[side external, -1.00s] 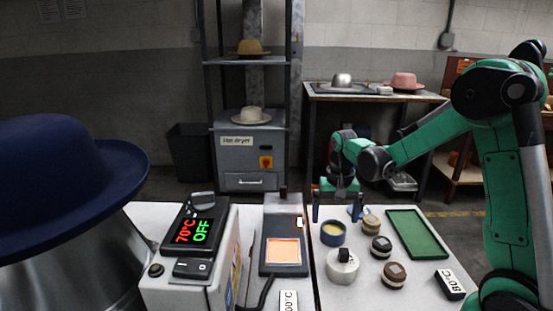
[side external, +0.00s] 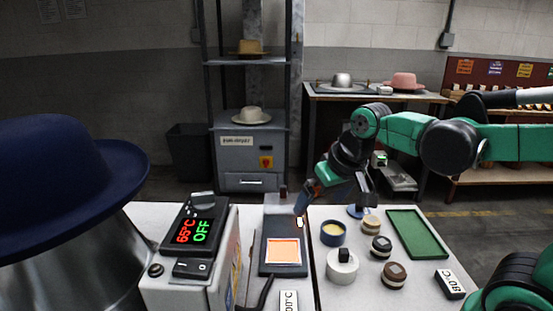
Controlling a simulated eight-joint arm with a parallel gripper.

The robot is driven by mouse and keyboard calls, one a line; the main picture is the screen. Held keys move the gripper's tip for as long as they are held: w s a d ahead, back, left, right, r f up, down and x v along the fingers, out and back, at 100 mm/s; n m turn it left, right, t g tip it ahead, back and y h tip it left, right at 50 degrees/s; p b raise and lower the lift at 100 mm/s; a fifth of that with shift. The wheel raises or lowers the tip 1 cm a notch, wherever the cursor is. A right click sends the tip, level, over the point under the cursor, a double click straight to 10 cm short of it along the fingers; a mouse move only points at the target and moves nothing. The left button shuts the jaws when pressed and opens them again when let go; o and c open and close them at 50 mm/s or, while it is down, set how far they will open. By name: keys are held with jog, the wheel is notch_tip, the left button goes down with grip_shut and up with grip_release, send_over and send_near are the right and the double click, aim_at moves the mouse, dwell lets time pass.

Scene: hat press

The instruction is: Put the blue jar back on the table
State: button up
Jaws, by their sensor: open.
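The blue jar (side external: 332,234) stands upright on the white table (side external: 349,286), left of the small round pieces. It is open at the top and shows pale yellow contents. My gripper (side external: 334,203) is above and behind the jar, tilted, with its fingers spread apart. One finger points down to the left near the heated plate's handle, and the other is to the right. Nothing shows between the fingers, and they look clear of the jar.
A white pot with a black knob (side external: 342,266) is in front of the jar. Several brown round brushes (side external: 381,247) and a green tray (side external: 416,234) are to the right. A device with a glowing orange plate (side external: 283,251) is left. A control box (side external: 193,241) reads 65°C OFF.

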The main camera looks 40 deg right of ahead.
jog(key=a+n, duration=0.1)
jog(key=s+a+n+t, duration=0.1)
jog(key=s+a+f+t, duration=0.1)
jog(key=shift+a+n+y, duration=0.3)
jog(key=shift+n, duration=0.1)
dwell(0.9)
